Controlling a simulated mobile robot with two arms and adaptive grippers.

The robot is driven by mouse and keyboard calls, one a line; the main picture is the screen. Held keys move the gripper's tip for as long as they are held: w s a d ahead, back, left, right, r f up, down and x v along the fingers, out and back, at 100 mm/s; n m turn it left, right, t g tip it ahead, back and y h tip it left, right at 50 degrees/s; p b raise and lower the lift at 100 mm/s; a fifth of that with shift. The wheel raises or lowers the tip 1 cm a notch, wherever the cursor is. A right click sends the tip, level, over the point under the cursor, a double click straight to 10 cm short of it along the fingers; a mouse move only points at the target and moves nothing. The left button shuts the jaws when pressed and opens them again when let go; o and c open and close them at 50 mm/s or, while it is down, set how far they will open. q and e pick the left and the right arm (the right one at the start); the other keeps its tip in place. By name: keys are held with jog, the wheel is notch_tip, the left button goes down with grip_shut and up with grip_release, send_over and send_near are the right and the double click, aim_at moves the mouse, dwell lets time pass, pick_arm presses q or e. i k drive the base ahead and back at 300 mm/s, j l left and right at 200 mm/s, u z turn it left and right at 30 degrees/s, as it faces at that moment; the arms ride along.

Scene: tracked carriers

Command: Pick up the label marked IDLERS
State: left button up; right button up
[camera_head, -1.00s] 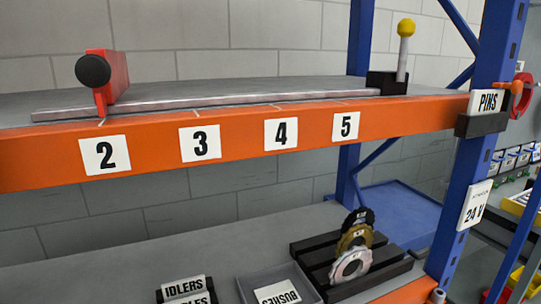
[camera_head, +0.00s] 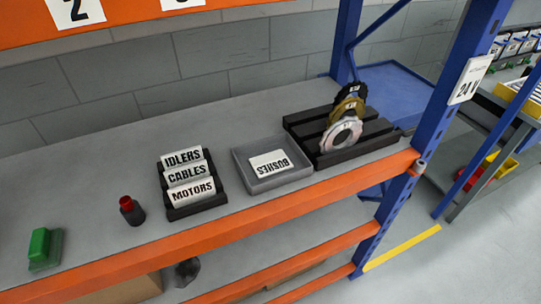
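The label marked IDLERS (camera_head: 182,157) is a white card with black letters. It stands upright at the back of a black holder (camera_head: 198,209) on the grey shelf. In front of it in the same holder stand the CABLES label (camera_head: 189,174) and the MOTORS label (camera_head: 193,191). The lower part of the IDLERS label is hidden behind the CABLES label. Neither of my grippers is in view.
Further right, a black slotted rack (camera_head: 378,137) holds discs. To the left are a red-capped black bottle (camera_head: 131,211) and a green object (camera_head: 45,249). An orange beam (camera_head: 230,235) edges the shelf.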

aim_at(184, 157)
jog(key=k+j, duration=0.4)
jog(key=j, duration=0.15)
jog(key=k+j+u, duration=0.15)
jog(key=u, duration=0.3)
jog(key=k+j+u, duration=0.1)
jog(key=j+u, duration=0.55)
jog(key=u, duration=1.15)
jog(key=z, duration=2.4)
jog(key=k+l, duration=0.05)
